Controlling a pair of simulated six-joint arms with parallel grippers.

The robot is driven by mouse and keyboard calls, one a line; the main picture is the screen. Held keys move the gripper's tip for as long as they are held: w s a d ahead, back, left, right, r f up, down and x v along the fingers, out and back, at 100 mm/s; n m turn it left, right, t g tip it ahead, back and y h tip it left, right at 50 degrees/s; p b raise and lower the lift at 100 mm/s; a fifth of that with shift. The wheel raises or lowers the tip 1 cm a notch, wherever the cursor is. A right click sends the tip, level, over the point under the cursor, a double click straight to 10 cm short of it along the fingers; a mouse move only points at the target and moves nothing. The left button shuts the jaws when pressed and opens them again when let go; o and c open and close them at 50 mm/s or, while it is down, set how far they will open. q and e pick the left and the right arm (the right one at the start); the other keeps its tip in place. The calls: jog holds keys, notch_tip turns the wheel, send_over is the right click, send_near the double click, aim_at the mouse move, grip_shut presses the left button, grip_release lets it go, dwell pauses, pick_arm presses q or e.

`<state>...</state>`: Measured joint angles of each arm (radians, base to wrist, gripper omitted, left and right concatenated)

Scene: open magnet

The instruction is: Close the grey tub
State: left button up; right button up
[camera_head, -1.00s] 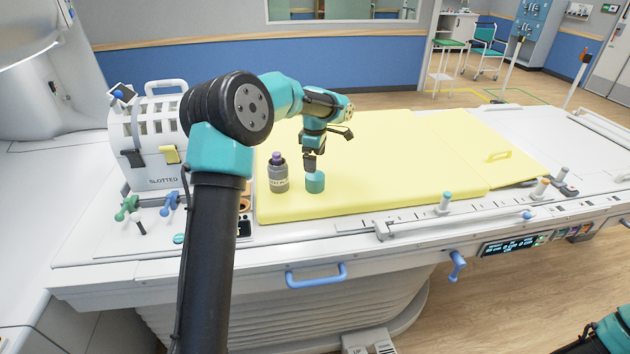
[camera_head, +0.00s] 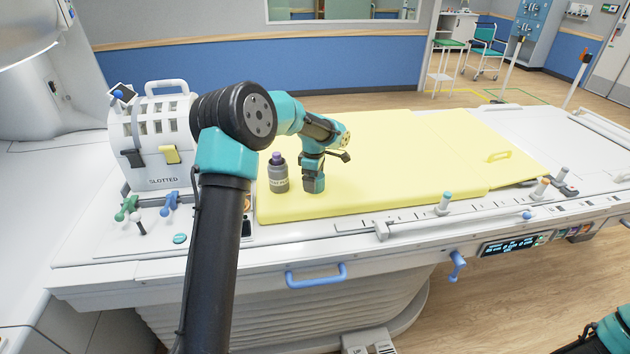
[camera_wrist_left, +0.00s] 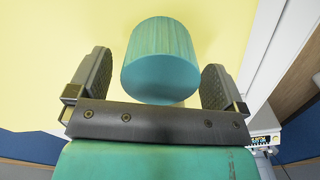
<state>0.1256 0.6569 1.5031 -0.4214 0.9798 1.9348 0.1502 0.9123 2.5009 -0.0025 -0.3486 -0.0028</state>
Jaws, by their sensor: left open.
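The grey tub (camera_head: 279,178) stands upright on the yellow mattress, with a label on its front and a purple part showing at its top. A short teal cylinder (camera_head: 314,187), perhaps its lid, stands just to the right of the tub, mostly hidden by my left gripper (camera_head: 313,180). In the left wrist view the teal cylinder (camera_wrist_left: 160,65) lies between the two dark fingers of the gripper (camera_wrist_left: 157,78). The fingers are open, with a visible gap on each side of it. My right gripper is out of view.
The yellow mattress (camera_head: 390,150) is clear to the right. A white box marked SLOTTED (camera_head: 160,140) stands at left, with green and blue levers (camera_head: 128,207) in front. A rail with posts (camera_head: 445,203) runs along the table's front edge.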

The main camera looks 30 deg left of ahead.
pick_arm(q)
jog(key=shift+f, duration=0.95)
jog(key=c, duration=1)
jog(key=shift+r, duration=1.3)
jog(key=s+d, duration=0.2)
jog(key=s, duration=0.2)
jog(key=s+d+r, duration=0.1)
jog(key=s+d, duration=0.2)
jog(key=s, duration=0.2)
jog(key=s+d+r, duration=0.1)
jog(key=s+d, duration=0.2)
jog(key=s, duration=0.1)
jog(key=shift+s+d+r, duration=0.2)
jog(key=shift+s+d, duration=0.05)
